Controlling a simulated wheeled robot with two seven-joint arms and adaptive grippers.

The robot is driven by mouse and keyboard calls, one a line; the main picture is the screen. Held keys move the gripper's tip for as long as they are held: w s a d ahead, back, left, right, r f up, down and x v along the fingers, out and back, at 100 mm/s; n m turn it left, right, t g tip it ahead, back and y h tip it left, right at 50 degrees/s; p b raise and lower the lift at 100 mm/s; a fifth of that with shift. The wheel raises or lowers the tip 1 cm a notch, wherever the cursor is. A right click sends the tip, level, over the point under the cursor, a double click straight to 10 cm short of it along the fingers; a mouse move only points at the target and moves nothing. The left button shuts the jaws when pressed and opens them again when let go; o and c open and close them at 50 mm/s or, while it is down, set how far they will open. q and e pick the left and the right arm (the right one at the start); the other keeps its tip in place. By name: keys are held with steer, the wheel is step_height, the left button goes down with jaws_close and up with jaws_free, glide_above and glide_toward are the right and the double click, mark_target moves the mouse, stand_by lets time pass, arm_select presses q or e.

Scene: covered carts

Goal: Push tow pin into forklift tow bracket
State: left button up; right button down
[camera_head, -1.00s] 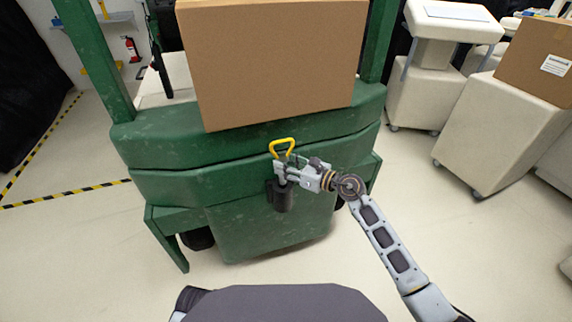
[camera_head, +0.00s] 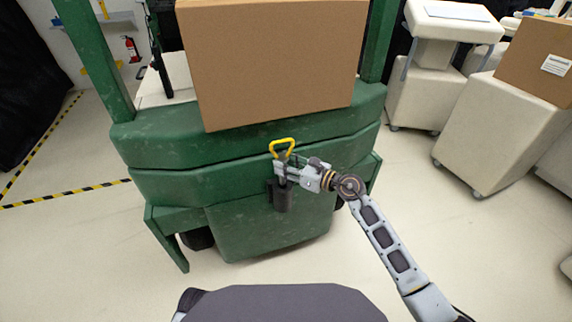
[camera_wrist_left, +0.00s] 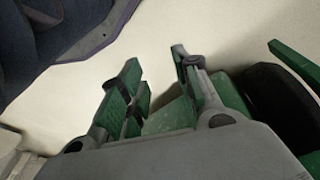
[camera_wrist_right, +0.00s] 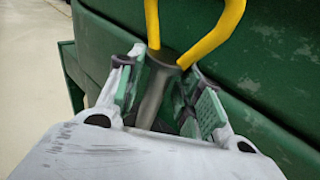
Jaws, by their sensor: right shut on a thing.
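The tow pin, with a yellow loop handle (camera_head: 282,141) and a grey shaft, stands roughly upright at the rear of the green forklift (camera_head: 250,230). The dark tow bracket (camera_head: 283,197) is on the forklift's rear, directly below the pin. My right gripper (camera_head: 281,171) is shut on the tow pin just below its handle. In the right wrist view the pin's grey shaft (camera_wrist_right: 153,95) is between the fingers. How deep the pin's lower end sits in the bracket is hidden. My left gripper (camera_wrist_left: 157,62) is open and empty in the left wrist view, and is out of the head view.
A large brown box (camera_head: 275,65) rests on the forklift above the bracket. Pale carts (camera_head: 500,130), one with another brown box (camera_head: 540,60), stand at the right. The floor left of the forklift is clear, with yellow-black tape (camera_head: 65,198).

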arm_select(q)
steer(key=shift+w+r, duration=0.15)
steer(key=shift+r, duration=0.05)
steer(key=shift+w+d+r+b, duration=0.1)
steer(key=shift+d+r+b, duration=0.05)
steer(key=shift+r+b, duration=0.2)
steer(key=shift+s, duration=0.25)
steer(key=shift+w+r, duration=0.15)
steer(key=shift+r, duration=0.1)
steer(key=shift+w+d+r+b, duration=0.1)
steer(key=shift+w+r+b, duration=0.15)
steer(key=shift+r+b, duration=0.2)
steer(key=shift+r, duration=0.1)
steer(key=shift+w+d+r+t, duration=0.1)
steer(key=shift+r+t, duration=0.1)
steer(key=shift+t, duration=0.1)
